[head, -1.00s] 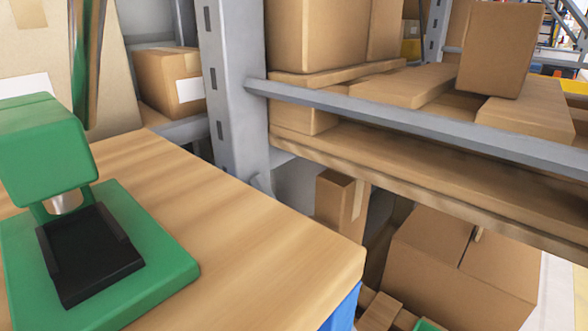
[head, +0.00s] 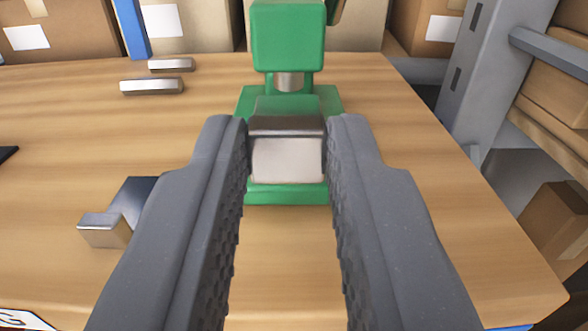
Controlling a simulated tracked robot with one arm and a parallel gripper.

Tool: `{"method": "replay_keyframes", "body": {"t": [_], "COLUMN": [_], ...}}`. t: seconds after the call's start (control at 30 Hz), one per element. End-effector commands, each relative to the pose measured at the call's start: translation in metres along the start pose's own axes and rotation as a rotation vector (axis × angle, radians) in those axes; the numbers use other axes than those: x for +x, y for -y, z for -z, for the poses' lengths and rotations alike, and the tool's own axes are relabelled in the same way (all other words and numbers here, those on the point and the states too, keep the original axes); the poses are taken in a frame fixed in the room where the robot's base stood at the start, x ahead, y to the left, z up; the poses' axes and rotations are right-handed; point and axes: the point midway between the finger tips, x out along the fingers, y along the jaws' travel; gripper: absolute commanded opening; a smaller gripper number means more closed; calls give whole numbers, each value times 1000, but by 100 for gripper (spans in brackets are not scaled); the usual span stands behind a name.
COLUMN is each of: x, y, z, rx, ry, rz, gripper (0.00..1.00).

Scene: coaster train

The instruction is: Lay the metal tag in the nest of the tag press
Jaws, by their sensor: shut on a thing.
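The metal tag (head: 287,160) is between the fingertips of my gripper (head: 287,150), which is shut on it. Its pale, shiny near face points at me, with a darker top edge. A greenish, reflective part of it extends away behind that edge. The green tag press (head: 288,35) stands straight ahead on the wooden bench, its head and silvery ram (head: 288,82) above and beyond the tag. The tag and fingers overlap the press base (head: 287,193) in view. The black nest is hidden behind the tag, and I cannot tell whether they touch.
On the wooden bench (head: 400,250), a metal piece with a raised end (head: 105,229) lies to the left. Two short metal bars (head: 172,65) (head: 152,87) lie at the back left. Cardboard boxes (head: 190,27) stand behind; a grey rack post (head: 480,85) is at right.

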Motion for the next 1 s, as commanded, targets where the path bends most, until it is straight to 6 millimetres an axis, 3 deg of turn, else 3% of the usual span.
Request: {"method": "replay_keyframes", "body": {"t": [0.77,1.0], "x": [19,36], "y": [0,0], "z": [-43,-42], "rx": [2,0], "ry": [2,1], "rz": [0,1], "gripper": [0,0]}}
